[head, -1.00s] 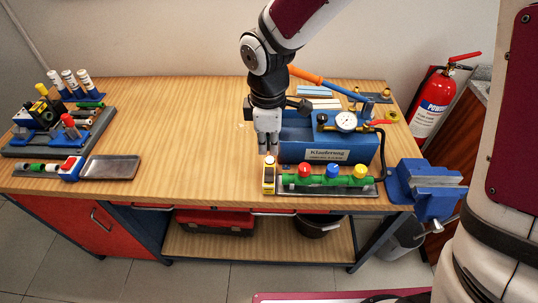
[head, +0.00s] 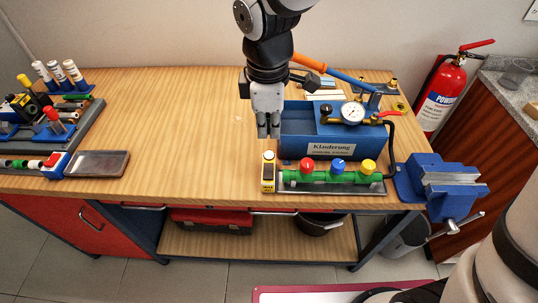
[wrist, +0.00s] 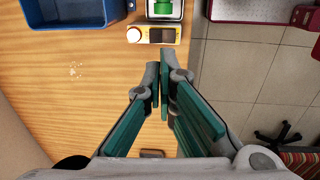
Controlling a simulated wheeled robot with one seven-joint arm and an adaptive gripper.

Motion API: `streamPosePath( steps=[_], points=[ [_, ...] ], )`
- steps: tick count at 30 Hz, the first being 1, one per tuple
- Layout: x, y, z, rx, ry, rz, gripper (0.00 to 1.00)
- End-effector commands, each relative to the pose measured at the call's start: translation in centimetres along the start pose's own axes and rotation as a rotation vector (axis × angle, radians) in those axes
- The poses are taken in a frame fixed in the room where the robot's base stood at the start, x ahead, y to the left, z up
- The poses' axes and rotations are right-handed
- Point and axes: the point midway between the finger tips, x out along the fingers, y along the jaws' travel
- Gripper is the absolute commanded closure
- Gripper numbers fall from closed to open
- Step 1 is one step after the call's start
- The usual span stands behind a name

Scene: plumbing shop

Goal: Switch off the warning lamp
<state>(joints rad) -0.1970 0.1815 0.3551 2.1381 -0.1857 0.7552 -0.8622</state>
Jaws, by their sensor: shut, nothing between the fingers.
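The task's warning lamp looks to be the small yellow unit (head: 268,174) with a dark panel and a pale round top, at the table's front edge, left of the green valve manifold (head: 325,177). In the wrist view the lamp (wrist: 165,35) lies beyond my fingertips, its cream dome at the left end. I cannot tell whether it is lit. My gripper (head: 269,132) points down above and behind the lamp, apart from it. In the wrist view its fingers (wrist: 160,78) are closed together with nothing between them.
A blue tank (head: 330,145) with a gauge stands just right of my gripper, behind the manifold with red, blue and yellow knobs. A blue vise (head: 445,185) is at the right edge. A grey tray (head: 97,164) lies left. The table's middle is clear.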

Motion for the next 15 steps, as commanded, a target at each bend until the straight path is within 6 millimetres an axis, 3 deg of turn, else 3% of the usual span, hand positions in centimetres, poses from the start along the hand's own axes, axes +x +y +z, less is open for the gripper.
streamPosePath(
  steps=[15],
  points=[
    [-0.13,0.06,0.05,0.001,0.007,0.014,1.0]
  ],
)
